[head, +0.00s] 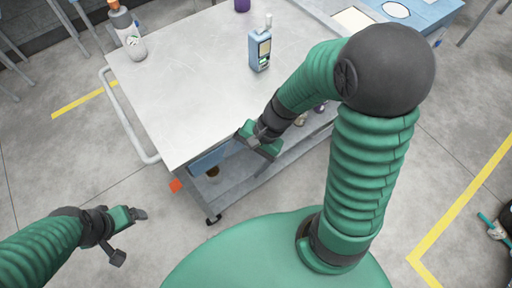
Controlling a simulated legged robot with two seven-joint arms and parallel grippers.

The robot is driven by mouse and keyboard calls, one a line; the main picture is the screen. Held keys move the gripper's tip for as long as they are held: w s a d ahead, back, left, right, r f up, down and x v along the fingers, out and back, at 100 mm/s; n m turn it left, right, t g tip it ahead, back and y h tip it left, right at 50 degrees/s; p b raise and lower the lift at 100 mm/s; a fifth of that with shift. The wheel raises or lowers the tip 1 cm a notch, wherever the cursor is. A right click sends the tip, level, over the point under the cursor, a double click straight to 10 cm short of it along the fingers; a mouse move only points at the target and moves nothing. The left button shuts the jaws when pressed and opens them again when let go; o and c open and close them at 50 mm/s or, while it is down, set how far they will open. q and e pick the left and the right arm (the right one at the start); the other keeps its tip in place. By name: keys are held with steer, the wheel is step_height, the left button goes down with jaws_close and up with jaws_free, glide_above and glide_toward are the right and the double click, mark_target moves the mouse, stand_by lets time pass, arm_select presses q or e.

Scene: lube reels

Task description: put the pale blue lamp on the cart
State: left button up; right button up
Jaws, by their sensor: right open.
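A pale blue boxy item (260,50) with a dark-framed face and a whitish knob on top stands upright on the cart's top. It may be the lamp, but I cannot tell for sure. The cart (195,85) has a pale grey top and a lower shelf. My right gripper (256,146) is open and empty at the cart's near right edge, well apart from the pale blue item. My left gripper (129,236) is open and empty over the floor, to the left of the cart.
A pale handle rail (126,118) runs along the left side. Small items sit on the lower shelf. The top's near left is clear.

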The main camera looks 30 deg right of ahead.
steer(key=d+n+h, duration=0.1)
steer(key=n+h, duration=0.1)
steer(key=n, duration=0.1)
steer(key=d+r+n+t+h, duration=0.1)
steer(key=n, duration=0.3)
steer(key=d+r+n+h, duration=0.1)
steer(key=n+h, duration=0.1)
steer(key=n, duration=0.2)
steer(key=shift+s+d+t+h, duration=0.25)
steer(key=shift+s+t+h, duration=0.05)
steer(key=shift+t, duration=0.1)
